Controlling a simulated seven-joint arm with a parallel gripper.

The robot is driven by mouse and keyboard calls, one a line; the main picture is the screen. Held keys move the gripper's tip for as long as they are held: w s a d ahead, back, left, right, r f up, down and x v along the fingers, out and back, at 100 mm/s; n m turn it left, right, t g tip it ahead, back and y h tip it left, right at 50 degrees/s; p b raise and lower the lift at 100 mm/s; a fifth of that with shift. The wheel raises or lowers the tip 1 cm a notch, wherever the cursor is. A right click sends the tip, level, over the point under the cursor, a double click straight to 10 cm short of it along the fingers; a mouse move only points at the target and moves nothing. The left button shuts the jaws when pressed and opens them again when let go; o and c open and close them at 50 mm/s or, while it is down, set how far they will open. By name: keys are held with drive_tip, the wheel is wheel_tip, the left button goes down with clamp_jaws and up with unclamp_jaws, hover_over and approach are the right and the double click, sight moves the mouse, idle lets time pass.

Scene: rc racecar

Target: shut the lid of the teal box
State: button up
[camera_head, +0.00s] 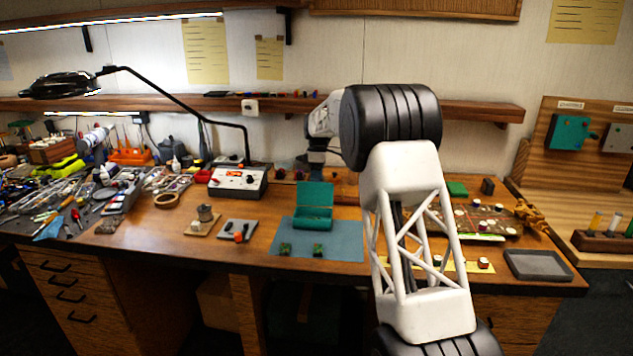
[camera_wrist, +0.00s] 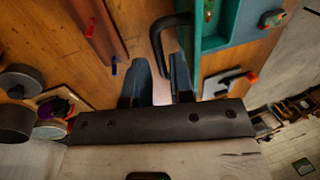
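The teal box (camera_head: 312,222) stands on the bench with its lid (camera_head: 315,195) raised about upright at the back. The box also shows at the upper right of the wrist view (camera_wrist: 236,38). My gripper (camera_head: 313,168) is behind the raised lid in the head view, pointing down. Whether a finger touches the lid I cannot tell.
A teal mat (camera_head: 345,240) lies under the box, with two small green parts (camera_head: 285,249) at its front. A control unit (camera_head: 238,182) stands to the left. A black bent bar or cable (camera_wrist: 160,40) is near my fingers. My arm hides the bench right of the box.

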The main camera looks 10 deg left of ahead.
drive_tip(key=shift+s+f, duration=0.15)
drive_tip(key=shift+f, duration=0.45)
drive_tip(key=shift+c, duration=0.2)
clamp_jaws()
